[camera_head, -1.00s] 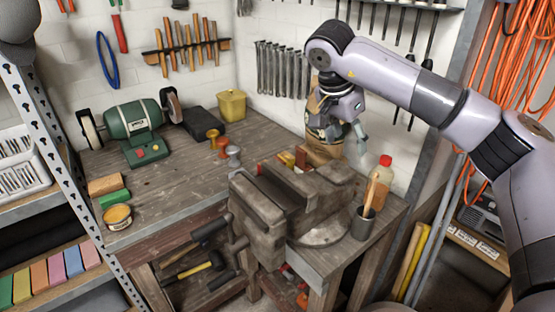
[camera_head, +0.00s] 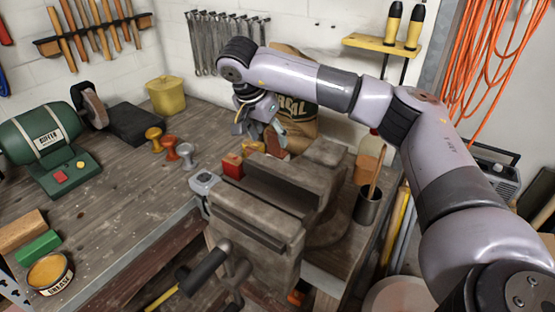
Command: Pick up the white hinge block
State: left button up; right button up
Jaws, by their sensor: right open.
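I cannot pick out a white hinge block for certain. A small pale grey item (camera_head: 204,182) lies on the workbench (camera_head: 110,215) against the left side of the vise (camera_head: 265,220), but it is too small to name surely. My right gripper (camera_head: 258,129) is open above the back of the bench, behind the vise, with its fingers pointing down. A red block (camera_head: 233,166) and an orange block (camera_head: 253,147) are just below and in front of it. A reddish-brown piece (camera_head: 275,141) is close to the fingers; I cannot tell whether they touch. My left gripper is out of view.
A brown sack (camera_head: 300,110) stands behind my right gripper. A cup (camera_head: 368,206) is right of the vise. The bench's left middle is clear.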

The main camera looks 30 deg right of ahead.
aim_at(274, 149)
jog(key=x, duration=0.4)
jog(key=shift+w+f, duration=0.2)
jog(key=shift+d+f+p, duration=0.2)
jog(key=shift+f+p, duration=0.1)
jog(key=shift+f, duration=0.1)
jog(key=p+x, duration=0.1)
jog(key=x, duration=0.4)
jog(key=shift+w+d, duration=0.1)
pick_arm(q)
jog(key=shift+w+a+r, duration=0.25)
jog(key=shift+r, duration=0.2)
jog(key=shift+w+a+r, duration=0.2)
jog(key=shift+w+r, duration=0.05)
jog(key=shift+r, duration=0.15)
pick_arm(e)
jog(key=shift+c, duration=0.3)
jog(key=c, duration=0.9)
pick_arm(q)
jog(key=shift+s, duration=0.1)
pick_arm(e)
jog(key=shift+r, duration=0.1)
jog(key=shift+c, duration=0.6)
